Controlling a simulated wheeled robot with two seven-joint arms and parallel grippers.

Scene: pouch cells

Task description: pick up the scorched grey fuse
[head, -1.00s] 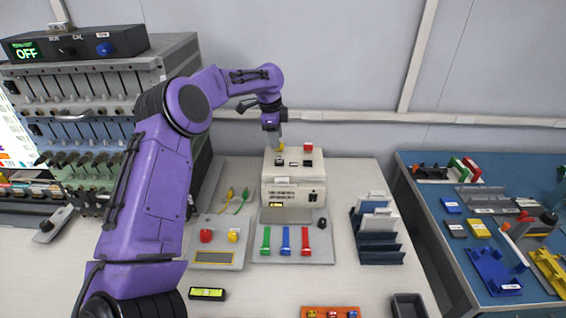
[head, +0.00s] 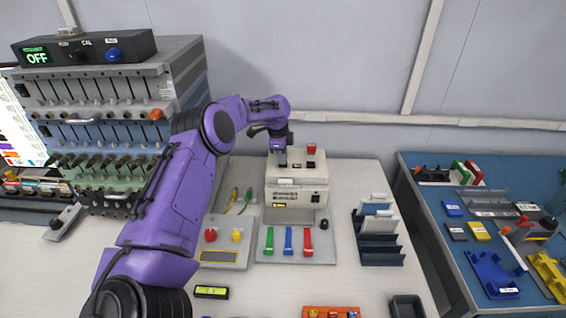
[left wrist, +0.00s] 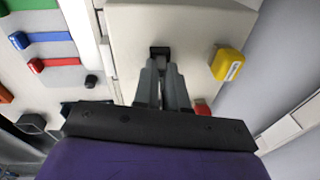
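My left gripper (head: 282,160) points down over the top of the cream box (head: 284,195) in the head view. In the left wrist view its two grey fingers (left wrist: 161,68) are close together, with their tips at a small black holder (left wrist: 160,50) on the box top. I cannot make out the scorched grey fuse apart from the grey fingers; it may be hidden between or behind them. I cannot tell whether the fingers touch anything. My right gripper is in neither view.
On the box top, a yellow block (left wrist: 230,64) and a red block (left wrist: 203,108) stand beside the fingers. A panel with green, blue and red levers (head: 288,240) lies in front. A slotted dark rack (head: 381,255) stands to the right.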

